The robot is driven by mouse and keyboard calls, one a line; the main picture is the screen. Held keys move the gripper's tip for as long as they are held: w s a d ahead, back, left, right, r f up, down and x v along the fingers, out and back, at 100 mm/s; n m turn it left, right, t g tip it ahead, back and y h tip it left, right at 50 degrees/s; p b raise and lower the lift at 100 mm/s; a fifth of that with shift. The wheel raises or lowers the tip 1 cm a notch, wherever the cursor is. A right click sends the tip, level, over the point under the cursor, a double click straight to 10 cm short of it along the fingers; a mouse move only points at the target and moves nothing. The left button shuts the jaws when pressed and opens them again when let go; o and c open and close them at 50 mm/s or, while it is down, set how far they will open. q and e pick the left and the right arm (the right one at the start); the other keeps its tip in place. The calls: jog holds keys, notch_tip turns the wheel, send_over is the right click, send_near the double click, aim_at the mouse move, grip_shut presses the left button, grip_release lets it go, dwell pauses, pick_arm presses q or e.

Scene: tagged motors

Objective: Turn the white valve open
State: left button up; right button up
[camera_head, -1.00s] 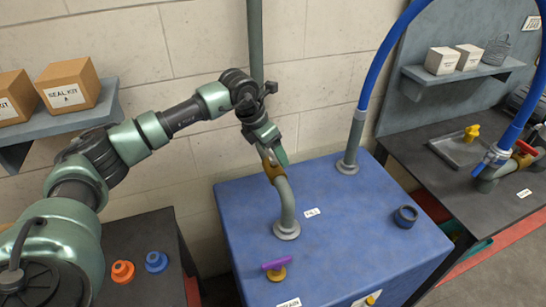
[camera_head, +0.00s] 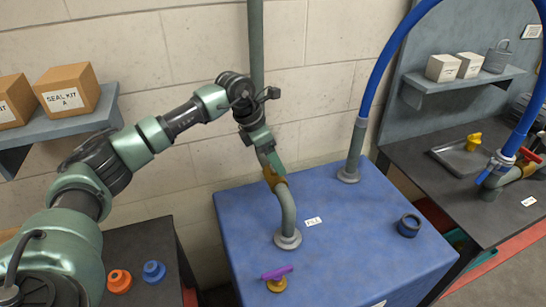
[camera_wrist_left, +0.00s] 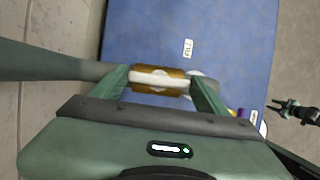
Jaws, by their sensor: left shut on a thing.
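The white valve is a brass body with a white handle (camera_wrist_left: 158,79) on a grey pipe. The pipe rises from the blue tank (camera_head: 235,225), and the brass body (camera_head: 270,178) shows near its upper end. My left gripper (camera_head: 272,172) is shut on the white handle from above. In the left wrist view my left gripper (camera_wrist_left: 160,85) has one finger at each end of the handle. The handle lies roughly along the pipe there. In the head view the gripper hides most of the handle. A small dark gripper shape (camera_wrist_left: 293,111), probably my right one, shows at the right edge of the wrist view.
A purple-handled valve (camera_head: 277,277) stands at the tank's front. A dark blue ring (camera_head: 409,225) sits at its right. A blue hose (camera_head: 366,90) rises behind. A red-handled valve (camera_head: 528,156) is at the right.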

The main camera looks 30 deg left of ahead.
pick_arm(q)
jog(key=o, duration=1.4)
jog(key=b+v, duration=0.1)
jog(key=v, duration=0.7)
jog(key=shift+b, duration=0.35)
jog(key=shift+f, duration=0.1)
